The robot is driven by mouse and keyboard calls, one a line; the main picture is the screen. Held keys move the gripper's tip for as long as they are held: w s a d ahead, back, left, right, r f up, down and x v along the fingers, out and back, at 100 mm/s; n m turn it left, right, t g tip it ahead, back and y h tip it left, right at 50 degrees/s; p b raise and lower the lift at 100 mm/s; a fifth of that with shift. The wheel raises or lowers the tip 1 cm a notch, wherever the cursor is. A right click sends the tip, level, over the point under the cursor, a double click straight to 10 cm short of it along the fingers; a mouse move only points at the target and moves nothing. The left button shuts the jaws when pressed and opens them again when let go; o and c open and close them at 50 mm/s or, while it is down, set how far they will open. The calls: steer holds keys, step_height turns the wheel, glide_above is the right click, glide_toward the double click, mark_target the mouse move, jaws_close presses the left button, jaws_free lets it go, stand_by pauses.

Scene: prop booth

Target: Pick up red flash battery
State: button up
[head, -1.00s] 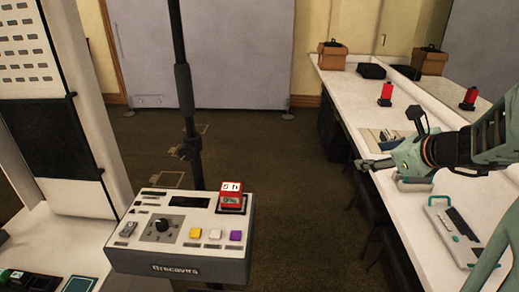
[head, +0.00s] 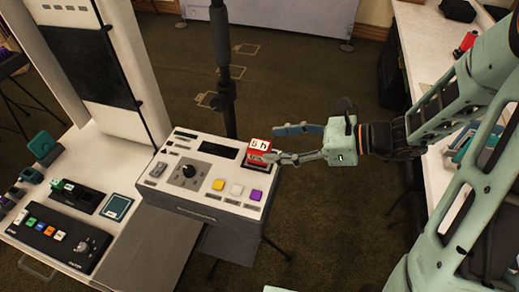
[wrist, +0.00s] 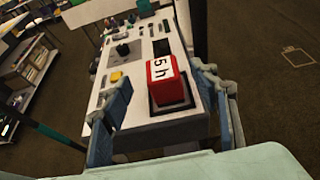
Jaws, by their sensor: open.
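The red flash battery (head: 258,151) is a small red block with a white "5 h" label. It stands in a dark square recess at the right end of a grey control console (head: 209,204). In the wrist view the battery (wrist: 168,88) appears between my two fingers, toward the tips. My gripper (head: 271,143) is open and reaches in from the right, close to the battery. In the head view the near finger overlaps the battery's right side. I cannot tell whether either finger touches it.
The console carries a black knob (head: 188,172) and yellow, white and purple buttons. A dark pole (head: 222,70) rises just behind it. A white counter (head: 50,180) with a button panel stands left. Another counter (head: 425,50) is at right, behind my arm.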

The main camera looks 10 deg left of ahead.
mark_target(264, 145)
steer(key=shift+f+p+x, duration=0.15)
steer(key=shift+f+x, duration=0.05)
steer(key=shift+x, duration=1.3)
steer(key=shift+f+p+x, duration=0.15)
steer(key=shift+f+x, duration=0.05)
steer(key=shift+x, duration=1.3)
steer(key=shift+w+d, duration=0.1)
steer(key=shift+d, duration=0.15)
jaws_close()
steer(key=shift+r, duration=0.15)
